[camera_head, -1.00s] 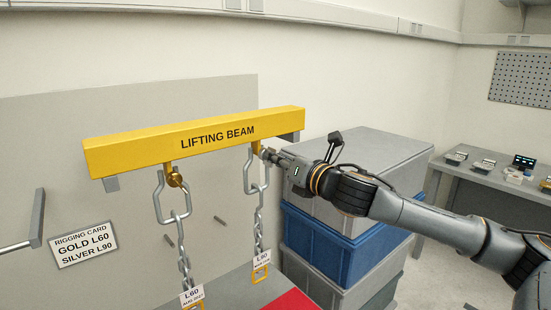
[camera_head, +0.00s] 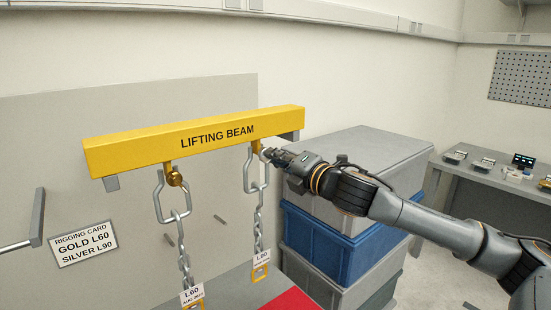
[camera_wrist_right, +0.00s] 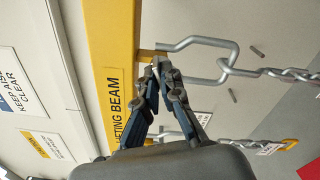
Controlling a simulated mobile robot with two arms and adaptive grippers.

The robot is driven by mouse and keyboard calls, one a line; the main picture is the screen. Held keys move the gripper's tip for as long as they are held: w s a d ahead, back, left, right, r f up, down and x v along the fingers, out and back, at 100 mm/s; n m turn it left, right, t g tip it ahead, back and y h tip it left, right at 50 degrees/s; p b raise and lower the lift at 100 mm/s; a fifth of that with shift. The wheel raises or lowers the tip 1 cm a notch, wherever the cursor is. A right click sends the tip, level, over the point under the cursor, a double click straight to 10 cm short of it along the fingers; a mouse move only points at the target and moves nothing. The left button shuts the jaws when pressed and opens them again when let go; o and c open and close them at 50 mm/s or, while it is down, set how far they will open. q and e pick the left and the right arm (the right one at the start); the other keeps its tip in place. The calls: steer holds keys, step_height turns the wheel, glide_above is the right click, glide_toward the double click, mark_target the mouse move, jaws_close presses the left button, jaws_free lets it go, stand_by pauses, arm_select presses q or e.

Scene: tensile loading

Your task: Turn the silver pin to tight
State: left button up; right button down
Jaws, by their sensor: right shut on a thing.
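The yellow lifting beam (camera_head: 200,142) has two lugs, each with a silver link and chain. My right gripper (camera_head: 268,153) is at the right lug, shut on the silver pin, which its fingertips almost fully hide. In the right wrist view, the gripper (camera_wrist_right: 162,68) closes beside the yellow lug and the upper silver link (camera_wrist_right: 205,42). The right chain (camera_head: 258,215) hangs to a tag that seems to read L90 (camera_head: 262,256). The gold pin (camera_head: 175,180) sits in the left lug, with the L60 tag (camera_head: 192,295) below. My left gripper is out of view.
The rigging card (camera_head: 83,244) reads gold L60, silver L90. Stacked grey and blue crates (camera_head: 325,240) stand right of the beam, below my right arm. A grey panel (camera_head: 60,135) is behind the beam. A side table (camera_head: 480,185) stands far right.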

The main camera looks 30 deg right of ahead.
steer(key=m, duration=1.1)
steer(key=m+b, duration=0.1)
steer(key=m, duration=0.4)
steer(key=shift+f+m, duration=0.25)
steer(key=shift+m, duration=0.15)
steer(key=shift+a, duration=0.1)
steer(key=c, duration=1.5)
jaws_free()
steer(key=shift+s, duration=0.1)
steer(key=s, duration=0.7)
steer(key=s+d, duration=0.1)
steer(key=s, duration=0.3)
steer(key=shift+s, duration=0.35)
